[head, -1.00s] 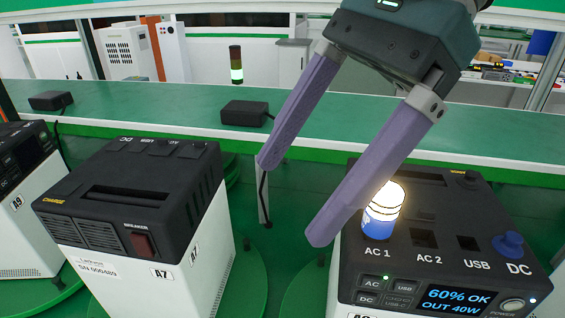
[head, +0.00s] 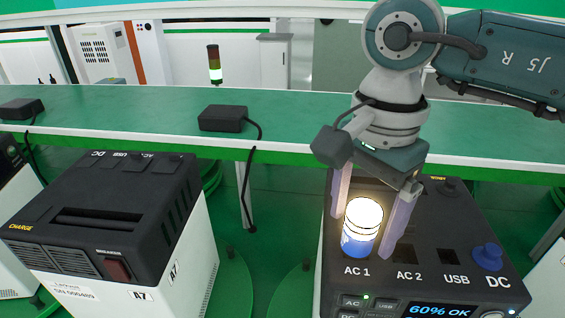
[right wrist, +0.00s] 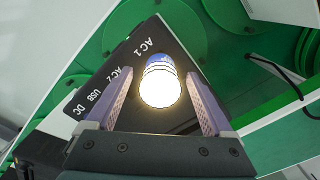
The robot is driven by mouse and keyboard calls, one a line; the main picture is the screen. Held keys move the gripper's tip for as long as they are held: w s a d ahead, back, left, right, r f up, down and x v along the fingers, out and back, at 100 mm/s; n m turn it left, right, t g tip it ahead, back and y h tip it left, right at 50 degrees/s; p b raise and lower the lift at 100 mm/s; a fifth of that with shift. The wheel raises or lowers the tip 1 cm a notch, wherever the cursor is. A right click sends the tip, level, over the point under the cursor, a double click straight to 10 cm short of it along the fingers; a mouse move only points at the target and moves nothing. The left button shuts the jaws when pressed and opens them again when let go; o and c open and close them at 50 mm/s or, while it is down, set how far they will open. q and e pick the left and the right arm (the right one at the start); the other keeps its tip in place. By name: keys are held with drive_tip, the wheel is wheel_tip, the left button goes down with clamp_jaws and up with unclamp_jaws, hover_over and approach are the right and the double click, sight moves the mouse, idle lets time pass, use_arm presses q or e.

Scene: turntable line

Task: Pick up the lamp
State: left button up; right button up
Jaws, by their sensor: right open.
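The lamp (head: 361,228) is a small glowing cylinder with a blue base. It stands upright in the AC 1 socket on top of the power station (head: 430,264) at the right. My right gripper (head: 364,222) is open, with one purple finger on each side of the lamp in the head view. In the right wrist view the lit lamp (right wrist: 160,84) shows between the two open fingers (right wrist: 160,102). I cannot tell whether either finger touches it. My left gripper is not in view.
Another power station, A7 (head: 105,215), stands at the left with no lamp on it. A blue DC plug (head: 488,256) sits right of the lamp. Black adapters (head: 222,118) with cables lie on the green bench (head: 290,115) behind.

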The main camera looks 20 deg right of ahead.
drive_tip(key=shift+f, duration=0.45)
drive_tip(key=shift+c, duration=0.3)
clamp_jaws()
